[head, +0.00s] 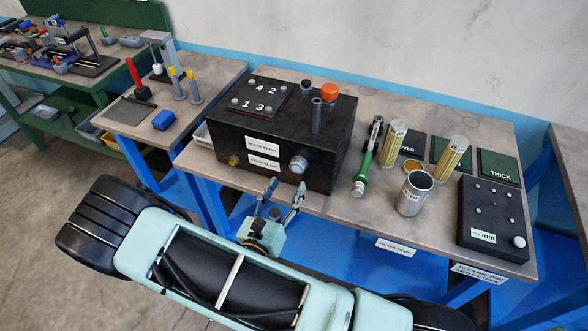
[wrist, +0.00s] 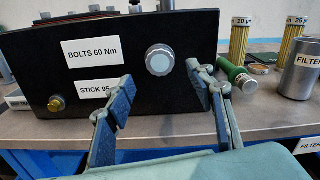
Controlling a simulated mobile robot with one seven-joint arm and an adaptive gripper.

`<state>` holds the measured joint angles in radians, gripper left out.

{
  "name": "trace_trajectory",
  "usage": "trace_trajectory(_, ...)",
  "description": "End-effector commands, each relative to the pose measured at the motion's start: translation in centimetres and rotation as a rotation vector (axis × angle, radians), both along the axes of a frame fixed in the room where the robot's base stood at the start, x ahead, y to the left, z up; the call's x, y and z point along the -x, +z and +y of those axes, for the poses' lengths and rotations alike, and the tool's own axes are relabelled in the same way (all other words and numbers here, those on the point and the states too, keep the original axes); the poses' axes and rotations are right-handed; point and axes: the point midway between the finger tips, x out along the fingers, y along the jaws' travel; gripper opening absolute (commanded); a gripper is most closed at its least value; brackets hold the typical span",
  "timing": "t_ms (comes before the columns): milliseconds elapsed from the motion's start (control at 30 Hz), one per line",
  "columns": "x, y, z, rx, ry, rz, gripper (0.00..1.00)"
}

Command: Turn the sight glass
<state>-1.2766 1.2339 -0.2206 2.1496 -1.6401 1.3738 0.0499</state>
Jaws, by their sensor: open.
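The sight glass appears to be the round grey-rimmed fitting with a pale face (head: 298,164) on the front of a black box (head: 325,165). It also shows in the wrist view (wrist: 159,60), high on the box front. My gripper (head: 286,186) is open and empty in front of the box, facing its front. In the wrist view, the fingers of my gripper (wrist: 160,72) stand to either side of the sight glass, apart from it. A brass plug (wrist: 57,104) sits at the lower left of the box front.
An orange cap (head: 329,90) and dark posts rise from the box top.

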Motion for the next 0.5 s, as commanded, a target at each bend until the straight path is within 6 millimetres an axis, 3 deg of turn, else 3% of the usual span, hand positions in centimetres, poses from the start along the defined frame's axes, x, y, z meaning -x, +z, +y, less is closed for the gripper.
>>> trace_trajectory(200,-3.8,0.3,-1.5,-0.001,-0.003,-0.002,0.5)
trace_trajectory(500,-6.0,0.1,-2.2,-0.002,0.0,-0.001,0.5)
